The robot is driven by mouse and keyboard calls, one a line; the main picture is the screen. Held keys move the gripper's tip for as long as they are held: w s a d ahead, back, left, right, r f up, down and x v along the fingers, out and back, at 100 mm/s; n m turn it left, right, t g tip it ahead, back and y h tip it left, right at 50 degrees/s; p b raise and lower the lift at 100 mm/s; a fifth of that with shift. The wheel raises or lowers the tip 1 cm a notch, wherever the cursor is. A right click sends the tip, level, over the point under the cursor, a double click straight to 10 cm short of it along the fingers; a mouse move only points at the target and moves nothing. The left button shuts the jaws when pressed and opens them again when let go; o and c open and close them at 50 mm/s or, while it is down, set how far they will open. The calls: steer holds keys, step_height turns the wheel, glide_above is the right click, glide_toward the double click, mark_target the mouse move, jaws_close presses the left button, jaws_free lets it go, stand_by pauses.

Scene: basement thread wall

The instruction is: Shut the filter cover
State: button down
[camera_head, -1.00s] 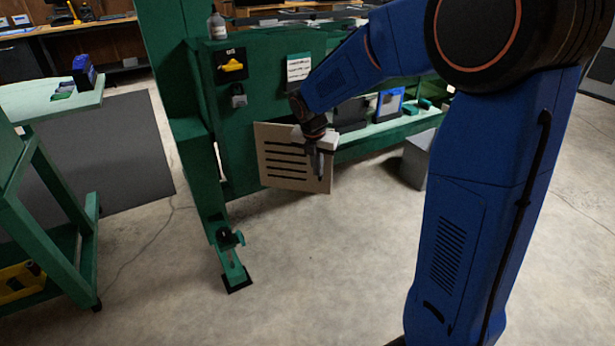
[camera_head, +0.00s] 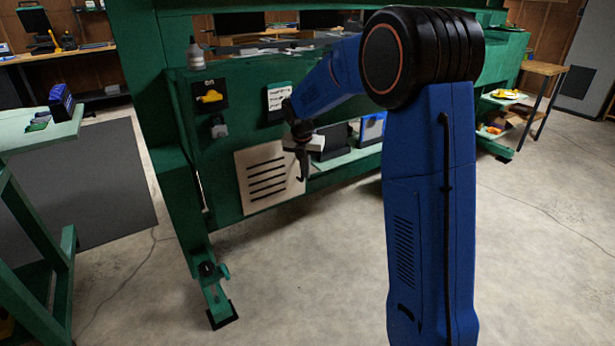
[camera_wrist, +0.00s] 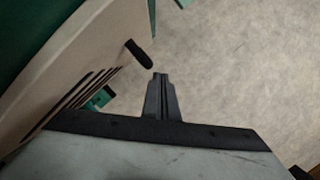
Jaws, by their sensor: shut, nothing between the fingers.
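The filter cover (camera_head: 266,180) is a beige square plate with several dark slots, low on the green wall panel (camera_head: 236,125) in the head view. Its edges run nearly in line with the panel; I cannot tell whether a gap is left. In the wrist view the cover (camera_wrist: 80,58) fills the left side, with a dark peg-like knob (camera_wrist: 138,54) standing out from its face. My gripper (camera_head: 302,176) is at the cover's right edge in the head view. In the wrist view my gripper (camera_wrist: 160,78) is shut and empty, close to the knob; contact is unclear.
A yellow switch (camera_head: 209,97), a grey padlock-like piece (camera_head: 219,127) and a white notice (camera_head: 279,98) are on the panel. A bottle (camera_head: 195,54) stands above. A shelf (camera_head: 345,158) with bins runs right of the cover. A green post foot (camera_head: 215,295) stands on open concrete floor.

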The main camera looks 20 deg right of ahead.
steer(key=shift+w, duration=0.7)
steer(key=shift+w+r, duration=0.1)
steer(key=shift+r, duration=0.05)
steer(key=s+v, duration=0.1)
steer(key=v, duration=1.6)
steer(key=s+d+r+m, duration=0.1)
steer(key=s+r+m, duration=0.1)
steer(key=s+m, duration=0.7)
steer(key=s+f+m, duration=0.3)
steer(key=s+m, duration=0.3)
steer(key=s, duration=0.5)
steer(key=s+f+m+t+y, duration=0.1)
steer(key=s+f+m, duration=0.3)
steer(key=s+m, duration=0.3)
steer(key=s+f+m+t, duration=0.1)
steer(key=s+f+m, duration=0.2)
steer(key=s, duration=1.4)
steer(key=m, duration=0.4)
steer(key=shift+d+f+y, duration=0.25)
steer(key=shift+d+y, duration=0.05)
steer(key=shift+d, duration=0.05)
